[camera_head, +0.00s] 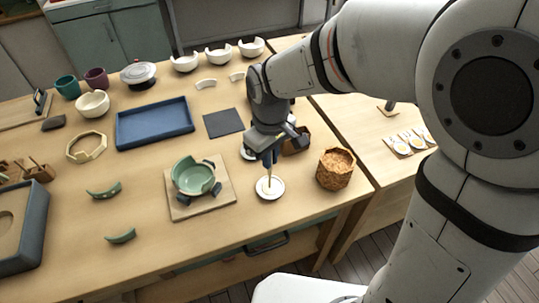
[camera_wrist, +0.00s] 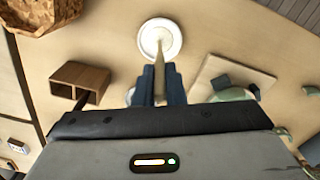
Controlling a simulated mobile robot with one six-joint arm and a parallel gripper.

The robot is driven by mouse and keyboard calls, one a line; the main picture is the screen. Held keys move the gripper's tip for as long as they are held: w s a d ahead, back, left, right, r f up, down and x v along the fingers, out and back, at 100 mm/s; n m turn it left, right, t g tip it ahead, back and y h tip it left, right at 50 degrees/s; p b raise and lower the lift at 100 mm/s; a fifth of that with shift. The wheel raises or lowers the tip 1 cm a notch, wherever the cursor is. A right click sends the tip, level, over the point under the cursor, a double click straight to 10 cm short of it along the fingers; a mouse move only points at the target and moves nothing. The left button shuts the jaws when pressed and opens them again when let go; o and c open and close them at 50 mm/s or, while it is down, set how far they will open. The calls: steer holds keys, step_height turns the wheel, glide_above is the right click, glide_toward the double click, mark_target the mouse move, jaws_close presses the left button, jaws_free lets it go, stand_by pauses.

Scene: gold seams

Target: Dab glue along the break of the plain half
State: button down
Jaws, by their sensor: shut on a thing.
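My gripper (camera_head: 268,158) is shut on a thin pale brush or stick (camera_head: 269,178), which points down into a small white dish (camera_head: 270,187). In the wrist view my gripper (camera_wrist: 160,85) holds the brush (camera_wrist: 160,60) with its tip over the dish (camera_wrist: 172,38); contact with the glue is unclear. A green broken bowl (camera_head: 192,176) sits among dark blocks on a wooden board (camera_head: 225,200), left of the dish. Two loose green shards (camera_head: 104,191) (camera_head: 121,236) lie farther left. I cannot tell which piece is the plain half.
A wooden box (camera_wrist: 82,82) is close by. A blue tray (camera_head: 155,123) and dark mat (camera_head: 223,122) lie behind the board. Chipped white bowls (camera_head: 184,63) stand at the back.

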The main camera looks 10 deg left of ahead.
stand_by(0.3)
steer(key=shift+r+p, duration=2.7)
steer(key=shift+r, duration=0.8)
